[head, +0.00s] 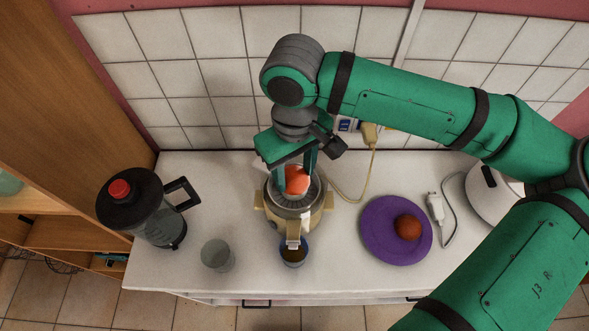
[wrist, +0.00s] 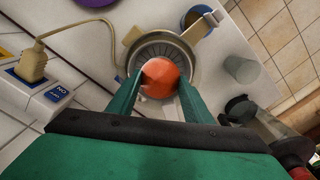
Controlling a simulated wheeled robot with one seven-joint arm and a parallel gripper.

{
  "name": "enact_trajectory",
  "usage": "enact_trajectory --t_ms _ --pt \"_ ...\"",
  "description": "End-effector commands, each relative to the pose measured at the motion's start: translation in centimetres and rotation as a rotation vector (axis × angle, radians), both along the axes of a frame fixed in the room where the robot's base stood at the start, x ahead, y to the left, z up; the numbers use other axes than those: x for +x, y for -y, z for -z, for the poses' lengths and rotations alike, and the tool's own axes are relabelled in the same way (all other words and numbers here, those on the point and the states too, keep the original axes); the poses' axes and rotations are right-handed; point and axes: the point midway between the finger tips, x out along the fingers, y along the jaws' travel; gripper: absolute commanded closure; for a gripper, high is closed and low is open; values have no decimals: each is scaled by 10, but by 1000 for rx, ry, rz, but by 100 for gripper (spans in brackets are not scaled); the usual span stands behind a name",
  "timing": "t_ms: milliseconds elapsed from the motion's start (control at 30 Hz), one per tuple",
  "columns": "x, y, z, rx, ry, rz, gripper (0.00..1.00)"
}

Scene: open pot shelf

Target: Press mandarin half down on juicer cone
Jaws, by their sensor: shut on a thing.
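The mandarin half (head: 297,180) is orange and sits between the fingers of my gripper (head: 297,168), over the middle of the juicer (head: 293,212). It also shows in the wrist view (wrist: 160,78), with my gripper (wrist: 158,85) shut on it from both sides. The juicer's ribbed strainer bowl (wrist: 178,52) surrounds it. The cone is hidden under the fruit, so I cannot tell how firmly they touch. A small dark cup (head: 292,252) with some liquid stands under the juicer's spout.
A purple plate (head: 375,243) with another mandarin piece (head: 408,227) lies to the right. A cord runs from the juicer to a plug (head: 370,134) at the wall.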

Motion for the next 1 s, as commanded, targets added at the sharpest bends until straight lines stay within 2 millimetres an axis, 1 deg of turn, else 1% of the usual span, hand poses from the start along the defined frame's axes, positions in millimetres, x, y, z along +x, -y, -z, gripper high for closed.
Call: enact_trajectory --t_ms 1000 --pt "0 0 11 0 0 0 74"
